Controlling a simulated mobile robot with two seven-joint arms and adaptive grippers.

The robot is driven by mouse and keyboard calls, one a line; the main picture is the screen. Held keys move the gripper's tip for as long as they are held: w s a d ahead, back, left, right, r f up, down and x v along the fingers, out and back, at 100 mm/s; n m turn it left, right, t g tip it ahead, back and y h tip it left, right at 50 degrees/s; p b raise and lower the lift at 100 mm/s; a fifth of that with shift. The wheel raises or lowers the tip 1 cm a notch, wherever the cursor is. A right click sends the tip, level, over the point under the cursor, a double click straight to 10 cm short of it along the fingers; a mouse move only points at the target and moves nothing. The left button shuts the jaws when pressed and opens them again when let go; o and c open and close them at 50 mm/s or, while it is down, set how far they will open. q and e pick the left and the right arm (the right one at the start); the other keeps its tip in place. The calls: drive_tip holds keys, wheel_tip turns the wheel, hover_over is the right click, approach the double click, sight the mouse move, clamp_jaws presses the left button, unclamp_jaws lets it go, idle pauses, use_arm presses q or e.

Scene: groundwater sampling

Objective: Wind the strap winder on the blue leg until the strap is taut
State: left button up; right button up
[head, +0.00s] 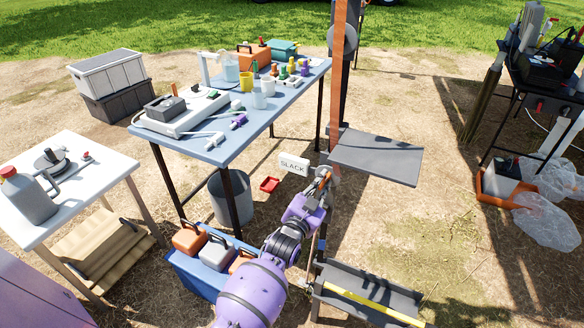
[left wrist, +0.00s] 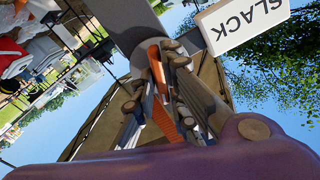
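An orange strap (head: 340,90) runs up a dark post beside a grey shelf plate (head: 376,156). A white sign reading SLACK (head: 293,163) hangs beside the strap and also shows in the left wrist view (left wrist: 243,20). My purple left arm reaches up to the winder. My left gripper (head: 324,180) is at the winder, just below and right of the sign. In the left wrist view its fingers (left wrist: 158,92) stand close on both sides of an orange bar (left wrist: 162,85), apparently the winder's handle. My right gripper is out of view.
A blue table (head: 228,125) with bottles and instruments stands behind left. A white table (head: 95,165) with a grey jug is at far left. A grey bucket (head: 231,197) and a red tray (head: 269,184) are on the ground. A low dark tray (head: 370,285) lies right of my arm.

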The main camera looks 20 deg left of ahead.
use_arm(q)
clamp_jaws()
drive_tip(key=m, duration=0.6)
drive_tip(key=shift+m, duration=0.4)
drive_tip(key=m, duration=0.3)
drive_tip(key=shift+m, duration=0.3)
drive_tip(key=o, duration=0.7)
unclamp_jaws()
drive_tip(key=shift+s, duration=0.1)
drive_tip(key=s, duration=1.2)
drive_tip(key=shift+a, duration=0.15)
